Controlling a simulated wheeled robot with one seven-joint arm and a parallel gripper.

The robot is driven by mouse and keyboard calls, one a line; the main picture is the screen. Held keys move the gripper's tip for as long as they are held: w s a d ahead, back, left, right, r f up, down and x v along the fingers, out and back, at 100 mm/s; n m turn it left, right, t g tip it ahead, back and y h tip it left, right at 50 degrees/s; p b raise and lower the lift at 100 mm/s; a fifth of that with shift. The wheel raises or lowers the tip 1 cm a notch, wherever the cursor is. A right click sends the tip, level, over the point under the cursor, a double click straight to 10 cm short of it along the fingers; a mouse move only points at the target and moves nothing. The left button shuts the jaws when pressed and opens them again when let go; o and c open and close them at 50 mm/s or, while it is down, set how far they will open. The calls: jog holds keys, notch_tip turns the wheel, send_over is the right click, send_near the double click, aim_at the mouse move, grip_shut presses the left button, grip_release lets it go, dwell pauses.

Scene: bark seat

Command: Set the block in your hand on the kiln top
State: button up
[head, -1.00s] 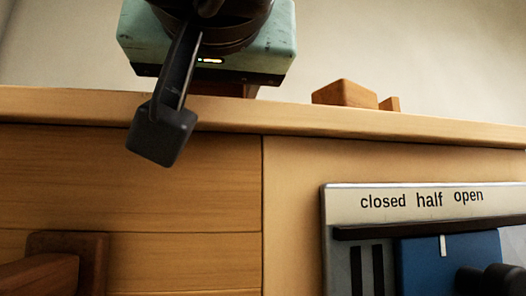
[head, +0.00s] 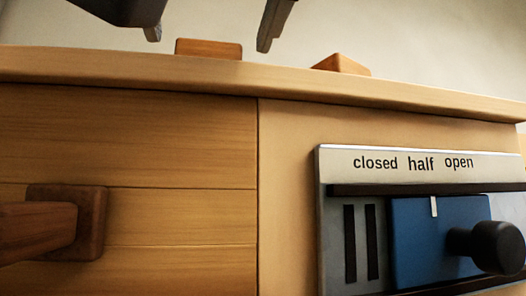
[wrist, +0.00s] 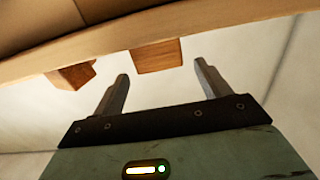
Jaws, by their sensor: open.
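A brown wooden block (head: 208,48) stands on the light wooden top (head: 150,70), near its edge. My gripper (head: 208,40) is open, its two fingers apart on either side of this block, with gaps showing between them and it. The wrist view also shows the block (wrist: 157,56) between and beyond the open fingertips (wrist: 161,70), not clasped. The lower part of the block is partly hidden by the top's front edge in the head view. Which surface is the kiln top is not labelled.
A second brown block (head: 341,65) sits on the top to the right; it shows left in the wrist view (wrist: 72,77). Below are a blue slider (head: 425,235) marked closed, half, open, with a black knob (head: 498,247), and a wooden drawer handle (head: 68,222).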

jog(key=b+v, duration=0.1)
jog(key=v, duration=0.4)
jog(key=shift+s, duration=0.3)
jog(key=shift+s, duration=0.1)
